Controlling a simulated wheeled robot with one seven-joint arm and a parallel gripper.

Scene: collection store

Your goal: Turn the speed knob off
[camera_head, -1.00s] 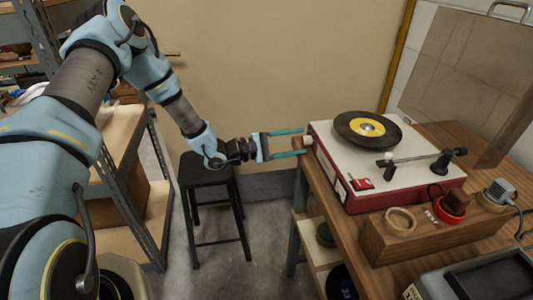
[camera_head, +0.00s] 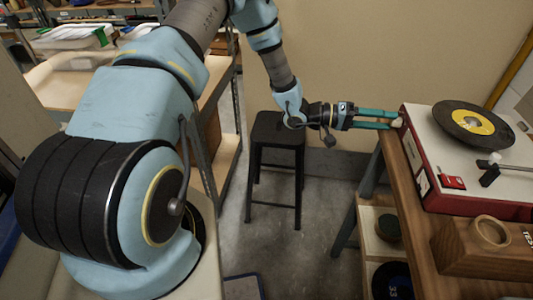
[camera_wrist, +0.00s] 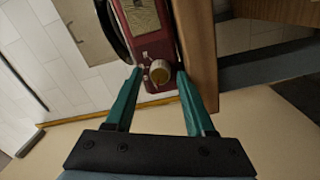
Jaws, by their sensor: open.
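The record player (camera_head: 428,185) is a red box with a pale top, standing on the wooden bench at the right. Its cream-coloured round speed knob (camera_wrist: 160,74) is on the red side face, beside a smaller knob or button (camera_wrist: 145,70). In the head view the speed knob (camera_head: 397,123) is a small pale spot at the fingertips. My gripper (camera_head: 393,119) is open, its teal fingers pointing at that face. In the wrist view my gripper (camera_wrist: 158,73) has one fingertip on each side of the knob. I cannot tell whether they touch it.
A black record (camera_head: 446,118) lies on the player, with a red switch (camera_head: 451,182) on its top. The wooden bench edge (camera_head: 402,203) runs close beside the fingers. A black stool (camera_head: 277,128) stands below my arm. A wooden block (camera_head: 455,250) sits in front of the player.

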